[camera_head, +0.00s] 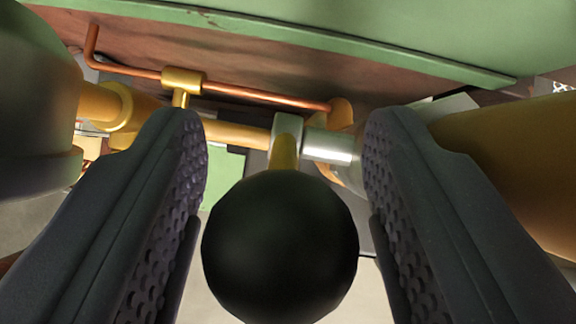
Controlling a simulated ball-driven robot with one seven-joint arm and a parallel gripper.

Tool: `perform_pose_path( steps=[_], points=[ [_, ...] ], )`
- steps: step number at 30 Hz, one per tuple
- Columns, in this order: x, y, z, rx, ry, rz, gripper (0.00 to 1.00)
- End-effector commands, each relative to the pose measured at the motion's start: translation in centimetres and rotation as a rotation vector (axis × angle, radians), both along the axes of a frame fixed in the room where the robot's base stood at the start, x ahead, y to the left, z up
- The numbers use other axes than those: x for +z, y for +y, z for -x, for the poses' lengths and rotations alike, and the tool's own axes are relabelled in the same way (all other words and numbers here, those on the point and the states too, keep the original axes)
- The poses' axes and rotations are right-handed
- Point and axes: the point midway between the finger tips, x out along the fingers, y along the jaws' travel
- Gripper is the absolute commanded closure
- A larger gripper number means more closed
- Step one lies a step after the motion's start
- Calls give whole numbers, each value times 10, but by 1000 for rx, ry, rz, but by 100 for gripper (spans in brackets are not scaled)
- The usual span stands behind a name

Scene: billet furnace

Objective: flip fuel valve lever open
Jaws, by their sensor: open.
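My gripper (282,165) is open, with one dark textured finger on each side of the knob and stem. A gap shows on each side, wider at the stem. The knob hides part of what lies behind it.
A thin copper pipe (250,93) runs behind the valve, with a brass fitting (183,80) on it. A green panel edge (330,38) crosses the top. A large yellow-brown pipe (520,165) lies close on the right, and a grey-green rounded body (35,110) on the left.

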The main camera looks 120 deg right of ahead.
Motion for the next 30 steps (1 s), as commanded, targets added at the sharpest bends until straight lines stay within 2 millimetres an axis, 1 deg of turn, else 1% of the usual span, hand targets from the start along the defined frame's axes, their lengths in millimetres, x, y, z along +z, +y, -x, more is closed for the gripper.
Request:
perform_pose_path(
  steps=[4, 9, 13, 18, 23, 24, 26, 27, 29, 30],
  points=[
    [12, -3, 8, -3, -4, -1, 47],
    [38, -6, 28, -2, -4, 1, 47],
    [54, -7, 40, -2, -2, 1, 47],
    [61, -8, 46, -1, 1, 0, 47],
    [62, -8, 46, -1, 1, 0, 47],
    [62, -8, 46, -1, 1, 0, 49],
    [61, -8, 46, -1, -1, 0, 63],
    [60, -8, 46, -2, -4, 1, 72],
    [56, -9, 46, -6, -16, 2, 86],
    [53, -11, 47, -10, -28, 3, 95]
  ],
)
